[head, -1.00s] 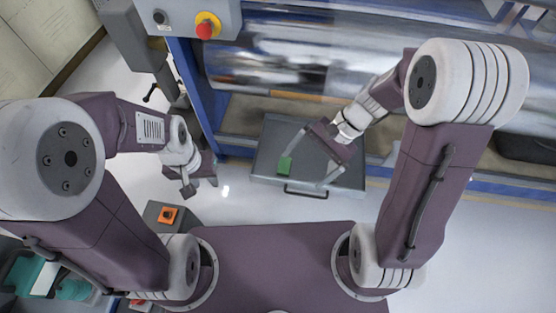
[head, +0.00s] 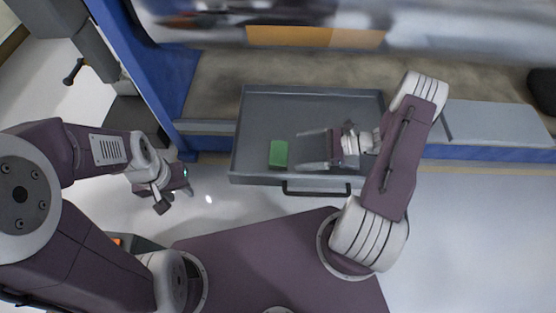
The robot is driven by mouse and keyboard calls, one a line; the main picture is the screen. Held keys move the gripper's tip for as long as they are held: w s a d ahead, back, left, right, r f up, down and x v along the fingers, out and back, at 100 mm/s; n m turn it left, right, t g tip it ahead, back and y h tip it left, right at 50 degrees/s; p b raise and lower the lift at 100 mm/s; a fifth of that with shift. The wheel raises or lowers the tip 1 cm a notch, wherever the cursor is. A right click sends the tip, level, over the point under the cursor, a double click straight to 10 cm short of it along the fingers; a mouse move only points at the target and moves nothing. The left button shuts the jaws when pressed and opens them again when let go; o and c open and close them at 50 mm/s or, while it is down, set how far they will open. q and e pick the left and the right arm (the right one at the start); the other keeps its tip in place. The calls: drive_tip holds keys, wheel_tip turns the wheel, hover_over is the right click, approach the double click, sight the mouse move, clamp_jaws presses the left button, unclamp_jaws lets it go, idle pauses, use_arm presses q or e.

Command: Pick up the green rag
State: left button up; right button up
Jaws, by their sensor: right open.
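The green rag (head: 278,154) lies as a small folded block near the front left of a grey open drawer (head: 262,112). My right gripper (head: 312,149) is over the drawer, just right of the rag. Its two fingers are spread and point left toward the rag. They hold nothing, and a gap shows between fingertips and rag. My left gripper (head: 175,200) hangs over the floor left of the drawer. Its fingers are small in view, and I cannot tell how far apart they are.
The drawer has raised walls and a dark handle (head: 316,190) at its front. It sits in a blue machine frame (head: 172,85) with large rollers (head: 330,25) behind. A light panel (head: 490,122) is at right. The floor (head: 480,220) at front right is clear.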

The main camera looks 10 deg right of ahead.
sight(286, 153)
drive_tip(key=b+x, duration=0.2)
drive_tip(key=x, duration=0.1)
drive_tip(key=shift+a+f+b, duration=0.15)
drive_tip(key=shift+a+b, duration=0.05)
drive_tip(key=shift+b, duration=0.1)
drive_tip(key=shift+w+a, duration=0.15)
drive_tip(key=shift+a, duration=0.15)
drive_tip(key=b+x, duration=0.4)
drive_tip(key=x, duration=0.1)
drive_tip(key=shift+a+r, duration=0.1)
drive_tip(key=shift+r, duration=0.1)
drive_tip(key=c, duration=1.1)
